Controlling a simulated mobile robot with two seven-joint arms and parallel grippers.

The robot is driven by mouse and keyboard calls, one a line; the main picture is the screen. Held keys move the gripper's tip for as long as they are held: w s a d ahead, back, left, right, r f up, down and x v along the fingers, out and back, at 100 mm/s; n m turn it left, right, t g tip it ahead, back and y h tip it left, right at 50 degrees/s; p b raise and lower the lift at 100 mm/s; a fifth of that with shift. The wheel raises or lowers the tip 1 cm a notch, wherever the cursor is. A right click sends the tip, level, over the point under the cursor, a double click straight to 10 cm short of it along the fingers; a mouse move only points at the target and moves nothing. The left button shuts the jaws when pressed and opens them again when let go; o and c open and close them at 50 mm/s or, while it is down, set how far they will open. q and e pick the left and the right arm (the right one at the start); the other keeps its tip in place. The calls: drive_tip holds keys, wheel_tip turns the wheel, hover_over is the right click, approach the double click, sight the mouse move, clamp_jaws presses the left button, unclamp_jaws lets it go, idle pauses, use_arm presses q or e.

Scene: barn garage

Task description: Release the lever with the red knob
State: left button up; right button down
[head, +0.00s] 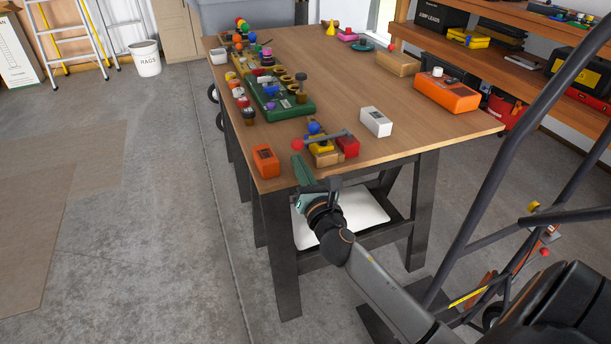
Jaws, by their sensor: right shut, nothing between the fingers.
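A lever with a red knob (297,144) is at the near edge of the wooden workbench (400,130). Its grey rod (330,136) runs right from the knob over a small wooden base with a yellow block (321,145) and a red block (348,146). A blue ball (314,127) is just behind the rod. My right gripper (298,160) is just below and in front of the red knob, at the bench's near edge. It is shut and empty. I cannot tell whether its tips touch the knob. My left gripper is not in view.
An orange box (265,161) stands close to the left of the gripper. A white box (376,121) is behind right. A green panel (285,105) with knobs lies behind left. An orange device (447,92) is farther right. The bench's near right is bare.

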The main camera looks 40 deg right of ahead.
sight(294, 144)
drive_tip(key=shift+w+d, duration=0.1)
drive_tip(key=shift+w, duration=0.25)
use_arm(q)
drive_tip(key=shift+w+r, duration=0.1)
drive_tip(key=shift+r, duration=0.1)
use_arm(e)
drive_tip(key=shift+r, duration=0.1)
use_arm(q)
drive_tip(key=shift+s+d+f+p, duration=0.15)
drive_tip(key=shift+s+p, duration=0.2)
drive_tip(key=shift+p, duration=0.2)
use_arm(e)
drive_tip(key=shift+r+m, duration=0.4)
drive_tip(key=shift+r, duration=0.1)
